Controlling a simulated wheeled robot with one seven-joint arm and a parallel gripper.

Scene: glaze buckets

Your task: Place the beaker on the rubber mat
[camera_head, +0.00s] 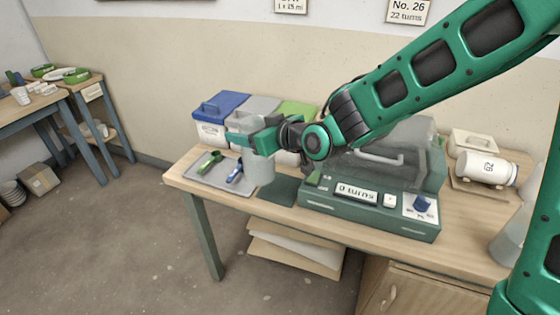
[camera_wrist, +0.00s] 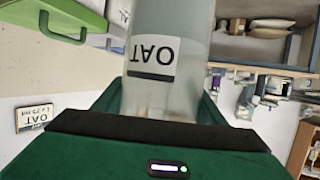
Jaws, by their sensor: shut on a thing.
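My gripper (camera_head: 264,141) is shut on the beaker, a translucent grey vessel (camera_head: 260,168). In the wrist view the beaker (camera_wrist: 172,30) stands between the fingers, with a white OAT label (camera_wrist: 153,55) that reads upside down. In the head view the beaker appears upright between the grey tray and the rubber mat; I cannot tell whether its base touches anything. The rubber mat (camera_head: 283,191) is a dark green square on the bench, just left of the green machine, and its left part is close to the beaker.
The grey tray (camera_head: 205,182) with a green scoop (camera_head: 208,162) and blue scoop (camera_head: 235,172) lies left. The machine (camera_head: 370,205) stands right of the mat. Buckets with blue (camera_head: 220,104), grey and green lids stand behind. A white jar (camera_head: 485,168) lies at the right.

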